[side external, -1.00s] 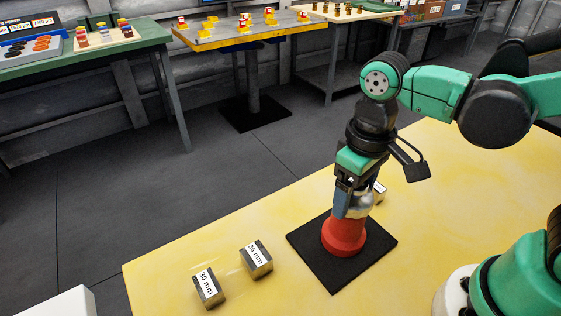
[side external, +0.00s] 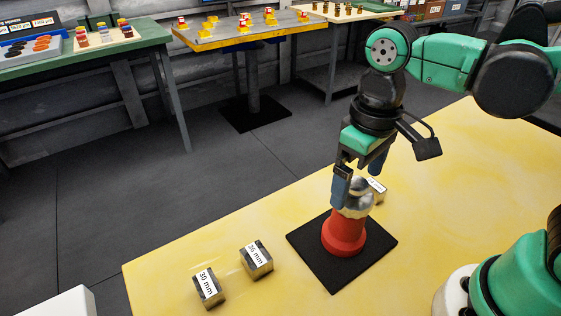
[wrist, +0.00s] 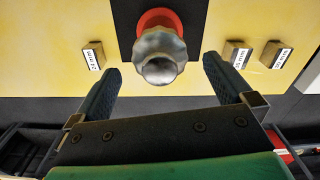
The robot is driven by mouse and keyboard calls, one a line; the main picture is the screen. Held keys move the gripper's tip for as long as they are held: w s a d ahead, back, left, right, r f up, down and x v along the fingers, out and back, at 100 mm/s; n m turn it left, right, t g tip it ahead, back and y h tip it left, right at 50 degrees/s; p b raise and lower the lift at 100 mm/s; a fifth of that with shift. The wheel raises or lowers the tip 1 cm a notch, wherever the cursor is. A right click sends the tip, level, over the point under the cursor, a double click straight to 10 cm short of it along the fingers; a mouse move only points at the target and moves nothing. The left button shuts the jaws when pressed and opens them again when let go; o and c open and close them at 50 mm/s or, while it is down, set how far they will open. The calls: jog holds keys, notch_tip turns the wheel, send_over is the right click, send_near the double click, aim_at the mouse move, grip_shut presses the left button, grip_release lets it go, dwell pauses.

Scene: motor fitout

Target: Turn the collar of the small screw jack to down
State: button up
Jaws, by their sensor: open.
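The small screw jack has a red body (side external: 344,232) and a silvery lobed collar (side external: 354,203) on top. It stands upright on a black square mat (side external: 319,258). In the wrist view the collar (wrist: 159,55) is at top centre, with the red body (wrist: 160,18) partly hidden behind it. My gripper (side external: 358,181) is open and empty, just above the collar, with fingers spread to either side of it. In the wrist view my gripper (wrist: 160,80) also shows wide open, and the fingertips look apart from the collar. I cannot read any position mark on the collar.
A block marked 30 mm (side external: 208,289) and one marked 36 mm (side external: 257,260) lie left of the mat on the yellow table (side external: 460,200). Another block (side external: 377,191) is behind the jack; its label reads 24 mm in the wrist view (wrist: 94,56).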

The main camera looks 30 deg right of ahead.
jog(key=shift+r, duration=1.35)
jog(key=w+d+f+m+t, duration=0.1)
jog(key=w+d+m+t, duration=0.1)
jog(key=d+t, duration=0.5)
jog(key=shift+w+f, duration=0.4)
jog(key=shift+w, duration=0.45)
jog(key=shift+r, duration=0.1)
